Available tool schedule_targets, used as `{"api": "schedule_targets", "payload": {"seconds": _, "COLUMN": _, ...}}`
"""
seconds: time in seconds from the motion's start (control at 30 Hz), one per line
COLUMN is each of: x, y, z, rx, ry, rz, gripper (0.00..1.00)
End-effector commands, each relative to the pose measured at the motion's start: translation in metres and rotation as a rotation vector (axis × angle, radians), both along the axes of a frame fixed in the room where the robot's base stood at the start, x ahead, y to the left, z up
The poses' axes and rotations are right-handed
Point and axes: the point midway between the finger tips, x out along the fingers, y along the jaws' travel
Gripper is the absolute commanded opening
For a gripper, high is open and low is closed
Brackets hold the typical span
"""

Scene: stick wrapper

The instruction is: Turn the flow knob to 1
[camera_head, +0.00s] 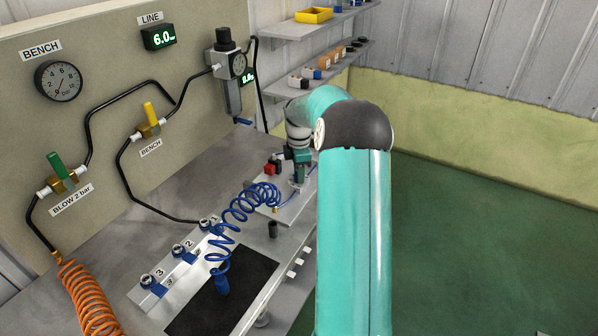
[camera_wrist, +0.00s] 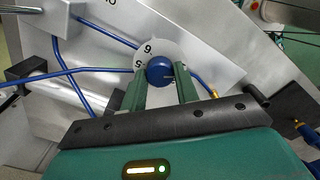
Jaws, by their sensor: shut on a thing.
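The flow knob (camera_wrist: 160,76) is a round blue knob with a dark pointer mark on its face. It sits on a pale round dial (camera_wrist: 150,50) where the figures 5 and 6 show at its upper left; the other figures are hidden or too small to read. My gripper (camera_wrist: 161,84) has its two green fingers on either side of the knob and is shut on it. In the head view my gripper (camera_head: 298,176) is down over the metal plate (camera_head: 268,210) at the bench's far end, and the knob cannot be made out there.
A coiled blue hose (camera_head: 225,235) runs close beside the plate. A red block (camera_head: 270,168) stands just left of my gripper. The panel (camera_head: 190,75) behind carries gauges, valves and a regulator (camera_head: 228,68). Thin blue tubes (camera_wrist: 75,77) cross the plate near the dial.

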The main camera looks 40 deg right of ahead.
Motion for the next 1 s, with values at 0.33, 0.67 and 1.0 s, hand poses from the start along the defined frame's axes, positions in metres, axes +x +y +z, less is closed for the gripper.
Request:
{"api": "schedule_targets", "payload": {"seconds": 0.33, "x": 0.001, "y": 0.000, "z": 0.002, "rx": -0.003, "ry": -0.003, "rz": 0.000, "gripper": 0.52}}
{"api": "schedule_targets", "payload": {"seconds": 0.67, "x": 0.001, "y": 0.000, "z": 0.005, "rx": -0.002, "ry": -0.002, "rz": -0.001, "gripper": 0.52}}
{"api": "schedule_targets", "payload": {"seconds": 1.0, "x": 0.001, "y": -0.001, "z": 0.066, "rx": -0.005, "ry": -0.005, "rz": -0.002, "gripper": 0.52}}
